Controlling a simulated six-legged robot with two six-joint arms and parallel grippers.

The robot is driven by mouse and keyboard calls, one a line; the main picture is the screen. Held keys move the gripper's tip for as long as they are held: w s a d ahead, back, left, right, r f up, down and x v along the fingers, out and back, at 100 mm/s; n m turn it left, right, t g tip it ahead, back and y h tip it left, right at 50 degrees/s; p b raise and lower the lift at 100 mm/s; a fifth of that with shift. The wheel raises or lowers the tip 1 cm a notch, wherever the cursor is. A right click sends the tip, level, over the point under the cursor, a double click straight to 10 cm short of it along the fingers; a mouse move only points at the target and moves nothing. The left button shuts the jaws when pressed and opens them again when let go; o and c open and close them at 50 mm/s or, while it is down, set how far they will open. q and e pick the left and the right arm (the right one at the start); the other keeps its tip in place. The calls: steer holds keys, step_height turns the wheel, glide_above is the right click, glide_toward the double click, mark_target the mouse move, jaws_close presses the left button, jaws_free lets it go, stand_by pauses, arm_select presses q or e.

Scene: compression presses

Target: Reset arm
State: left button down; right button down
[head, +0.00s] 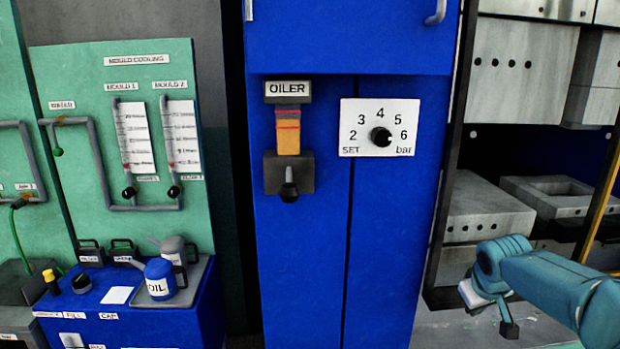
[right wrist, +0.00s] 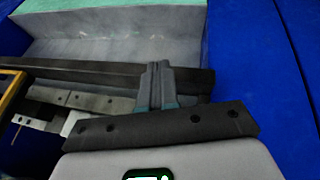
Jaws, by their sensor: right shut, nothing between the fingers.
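My right arm reaches in from the right edge of the head view, with its teal links bent downward. My right gripper (head: 509,328) is the small dark part hanging below it, low in front of the press at the right. In the right wrist view the two fingers of my right gripper (right wrist: 160,72) are together, with nothing between them. My left gripper is in neither view.
A blue cabinet with an oiler (head: 289,172) and a pressure dial (head: 380,127) stands in the middle. A blue oil can (head: 159,280) stands on a tray at lower left, below a green mould cooling panel (head: 75,75). Grey press blocks (head: 489,213) are at right.

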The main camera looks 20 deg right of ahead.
steer(key=s+a+f+n+g+y, duration=0.1)
steer(key=a+f+y, duration=0.5)
steer(key=a+f, duration=1.8)
steer(key=s+a+f+g, duration=0.1)
steer(key=s+a+f, duration=0.4)
steer(key=s+a, duration=0.2)
steer(key=s+a+f+m+g+y, duration=0.1)
steer(key=s+a+f, duration=0.5)
steer(key=s, duration=0.6)
steer(key=shift+s+a+f+g+y, duration=0.15)
steer(key=shift+a+f+g+y, duration=0.1)
steer(key=shift+a+g+y, duration=0.1)
